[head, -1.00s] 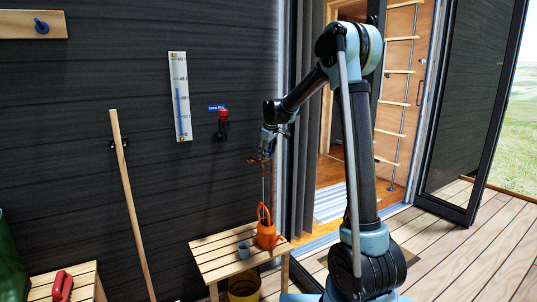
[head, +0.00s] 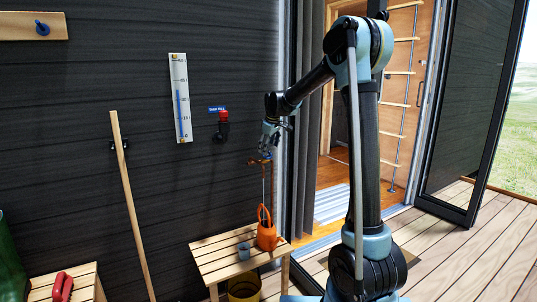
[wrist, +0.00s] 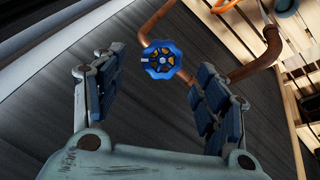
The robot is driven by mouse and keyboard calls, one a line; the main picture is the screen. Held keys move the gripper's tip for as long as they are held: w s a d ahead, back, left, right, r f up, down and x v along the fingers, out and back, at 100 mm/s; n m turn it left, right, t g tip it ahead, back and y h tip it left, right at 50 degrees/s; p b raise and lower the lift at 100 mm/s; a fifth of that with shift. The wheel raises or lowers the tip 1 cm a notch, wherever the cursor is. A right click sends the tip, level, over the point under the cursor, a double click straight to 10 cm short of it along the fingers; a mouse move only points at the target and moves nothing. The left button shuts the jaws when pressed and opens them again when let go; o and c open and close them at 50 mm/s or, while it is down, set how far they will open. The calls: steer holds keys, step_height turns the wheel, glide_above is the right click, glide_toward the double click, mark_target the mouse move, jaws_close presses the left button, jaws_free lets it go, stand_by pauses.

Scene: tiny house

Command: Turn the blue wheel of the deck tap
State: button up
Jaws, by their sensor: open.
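The blue wheel (wrist: 161,60) has orange and dark segments in its face and sits on a copper pipe (wrist: 245,69) in the wrist view. My gripper (wrist: 153,88) is open and empty. Its fingers stand to the left and right of the wheel in the picture, with clear gaps on both sides. The wheel looks beyond the fingertips, and I see no contact. In the head view my gripper (head: 265,148) hangs just above the brown pipework (head: 259,161) near the wall's right end. The wheel cannot be made out there.
A slatted bench (head: 222,262) below holds an orange watering can (head: 267,236) and a blue cup (head: 243,250). A yellow bucket (head: 244,289) stands under it. A wooden pole (head: 130,200) leans on the dark wall. The open doorway is to the right.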

steer(key=v, duration=0.7)
steer(key=shift+r, duration=0.35)
steer(key=shift+s+d, duration=0.1)
stand_by(3.1)
stand_by(0.5)
